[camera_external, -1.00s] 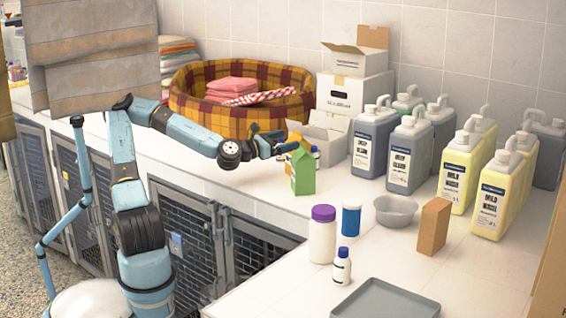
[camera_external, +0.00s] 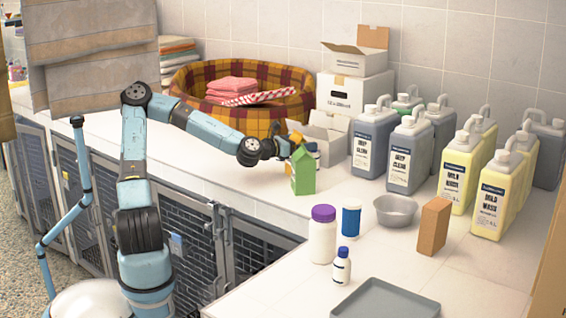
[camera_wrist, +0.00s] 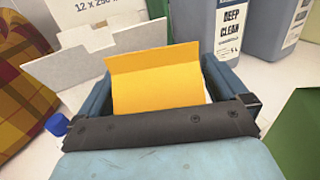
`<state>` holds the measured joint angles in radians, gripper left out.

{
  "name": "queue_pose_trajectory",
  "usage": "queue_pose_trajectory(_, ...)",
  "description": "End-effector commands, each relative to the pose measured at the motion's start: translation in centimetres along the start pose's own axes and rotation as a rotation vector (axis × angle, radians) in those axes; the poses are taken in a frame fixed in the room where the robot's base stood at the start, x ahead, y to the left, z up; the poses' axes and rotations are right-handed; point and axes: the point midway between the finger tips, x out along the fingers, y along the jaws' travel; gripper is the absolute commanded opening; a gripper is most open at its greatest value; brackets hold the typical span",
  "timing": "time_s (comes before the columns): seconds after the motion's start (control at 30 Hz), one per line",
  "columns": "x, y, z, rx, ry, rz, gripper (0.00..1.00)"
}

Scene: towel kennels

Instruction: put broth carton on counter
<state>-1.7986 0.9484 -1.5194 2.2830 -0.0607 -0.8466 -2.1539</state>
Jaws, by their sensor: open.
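A yellow gable-topped carton (camera_wrist: 158,78) stands between the fingers of my gripper (camera_wrist: 165,85) in the wrist view. In the external view only a small yellow part (camera_external: 293,137) shows. A green carton (camera_external: 303,172) stands upright on the white counter (camera_external: 280,275) in front of my gripper (camera_external: 290,146) and partly hides it. Its green side (camera_wrist: 297,125) shows at the right of the wrist view. I cannot read a label on either carton, so I cannot tell which is the broth. My gripper is open, with a finger on each side of the yellow carton.
An open white box (camera_external: 325,135) stands close behind my gripper, with a plaid basket (camera_external: 200,85) of towels at left. Large jugs (camera_external: 408,155) stand at right. Bottles (camera_external: 322,235), a bowl (camera_external: 395,211), a brown box (camera_external: 433,227) and a grey tray (camera_external: 385,303) occupy the front counter.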

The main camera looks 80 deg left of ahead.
Motion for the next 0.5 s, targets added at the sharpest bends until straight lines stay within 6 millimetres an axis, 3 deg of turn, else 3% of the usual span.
queue_pose_trajectory(0.23,0.12,0.0,0.01,0.0,0.0,0.0,1.0)
queue_pose_trajectory(0.5,0.11,-0.01,0.02,0.0,0.0,0.0,0.74)
